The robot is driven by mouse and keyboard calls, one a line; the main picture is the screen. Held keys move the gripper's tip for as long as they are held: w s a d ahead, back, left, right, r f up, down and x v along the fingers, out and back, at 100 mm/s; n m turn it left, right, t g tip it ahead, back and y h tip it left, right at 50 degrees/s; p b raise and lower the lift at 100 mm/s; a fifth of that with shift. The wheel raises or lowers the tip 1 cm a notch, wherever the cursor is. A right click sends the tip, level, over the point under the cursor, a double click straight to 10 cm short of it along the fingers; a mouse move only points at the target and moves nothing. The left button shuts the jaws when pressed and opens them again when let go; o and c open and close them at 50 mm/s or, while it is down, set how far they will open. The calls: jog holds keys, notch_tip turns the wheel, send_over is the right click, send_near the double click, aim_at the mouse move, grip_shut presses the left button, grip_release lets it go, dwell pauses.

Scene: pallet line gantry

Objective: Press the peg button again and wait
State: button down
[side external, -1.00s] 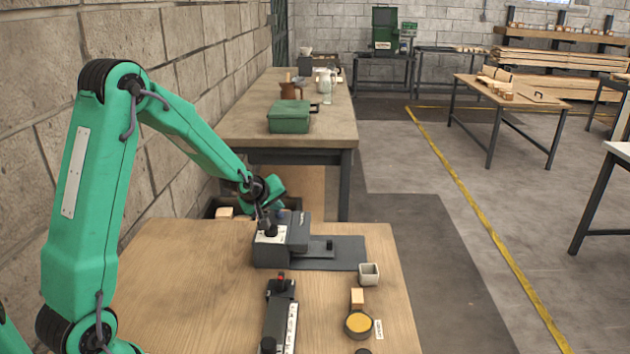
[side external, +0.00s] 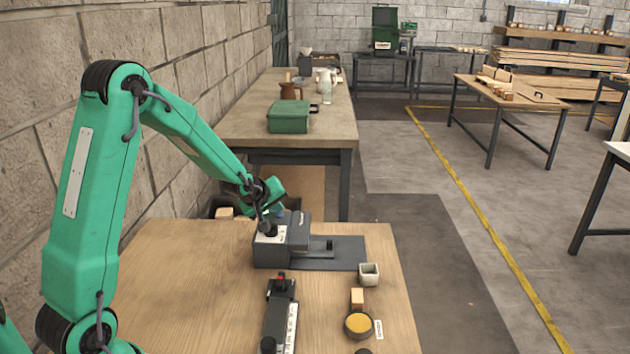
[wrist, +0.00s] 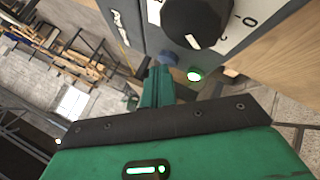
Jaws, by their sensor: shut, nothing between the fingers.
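A dark grey machine (side external: 297,240) with a light front panel stands at the back of the wooden table. In the wrist view its panel (wrist: 140,12) shows a large black knob (wrist: 190,22) and a small green-lit button (wrist: 194,76) below it. I cannot tell for sure which control is the peg button. My gripper (wrist: 157,86) is shut and empty, with its fingertips close to the machine, left of the green-lit button. Contact with any control cannot be made out. In the side view my gripper is small and partly hidden by my wrist at the machine.
A dark device with a red button (side external: 281,280) lies nearer on the table (side external: 190,270). To the right are a small pale cup (side external: 369,274), a wooden block (side external: 357,298) and a round dish with yellow contents (side external: 358,324). The table's left part is clear.

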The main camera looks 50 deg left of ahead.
aim_at(277, 216)
jog(key=shift+r, duration=0.9)
jog(key=shift+r, duration=0.15)
jog(key=shift+r, duration=2.4)
jog(key=s+d+r+m+g+h, duration=0.1)
jog(key=s+d+r+m+h, duration=0.1)
jog(key=s+d+r+m, duration=0.8)
jog(key=s+d+m+g, duration=0.1)
jog(key=s+d, duration=0.3)
jog(key=s, duration=0.5)
jog(key=s+d+f+m+g+h, duration=0.1)
jog(key=s+d+m, duration=0.2)
jog(key=s+d, duration=0.2)
jog(key=s, duration=0.3)
jog(key=shift+s+f, duration=0.25)
jog(key=shift+s, duration=0.15)
